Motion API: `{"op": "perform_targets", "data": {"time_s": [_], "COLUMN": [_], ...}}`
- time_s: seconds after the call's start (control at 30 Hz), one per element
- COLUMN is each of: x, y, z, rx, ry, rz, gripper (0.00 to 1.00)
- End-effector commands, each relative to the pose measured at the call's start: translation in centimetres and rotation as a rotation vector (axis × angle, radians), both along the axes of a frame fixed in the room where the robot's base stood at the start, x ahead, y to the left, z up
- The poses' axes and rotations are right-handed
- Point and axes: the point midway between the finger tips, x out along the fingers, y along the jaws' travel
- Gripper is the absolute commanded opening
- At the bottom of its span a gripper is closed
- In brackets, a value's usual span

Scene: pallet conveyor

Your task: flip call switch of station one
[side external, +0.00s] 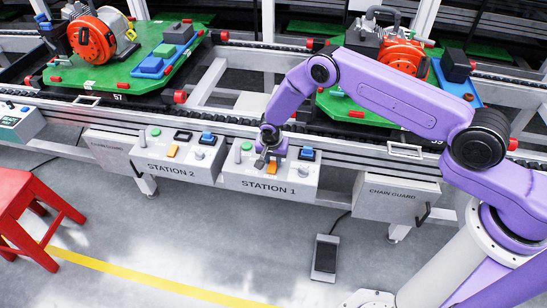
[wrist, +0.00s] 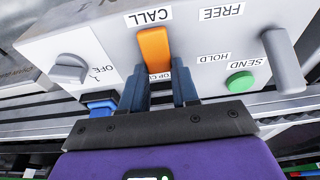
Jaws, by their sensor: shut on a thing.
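The station 1 box (side external: 265,186) hangs on the front of the conveyor, in the middle of the side view. Its orange call switch (wrist: 153,46) sits under the upside-down word CALL in the wrist view; it also shows in the side view (side external: 272,168), just below my gripper (side external: 268,153). In the wrist view, the two blue-grey fingers of my gripper (wrist: 160,75) are on either side of the switch's near end, shut on it. The fingers partly cover a small label behind the switch.
The same panel holds a grey knob (wrist: 70,68), a blue switch (wrist: 100,103), a green button (wrist: 240,83) and an upright grey lever (wrist: 283,60) close by. The station 2 box (side external: 176,160) is to the left, the chain guard box (side external: 395,199) to the right.

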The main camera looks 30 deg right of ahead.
Motion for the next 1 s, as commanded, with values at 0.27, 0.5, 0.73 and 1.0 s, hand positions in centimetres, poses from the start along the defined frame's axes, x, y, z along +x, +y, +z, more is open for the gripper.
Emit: {"op": "perform_targets", "data": {"time_s": [0.27, 0.5, 0.73, 1.0], "x": [-0.22, -0.21, -0.19, -0.18], "y": [-0.11, -0.10, -0.09, 0.08], "z": [0.06, 0.11, 0.12, 0.13], "rx": [-0.053, -0.062, -0.061, -0.060], "ry": [-0.048, -0.060, -0.061, -0.062], "rz": [-0.003, -0.004, -0.004, -0.001], "gripper": [0.00, 0.00, 0.39, 0.55]}}
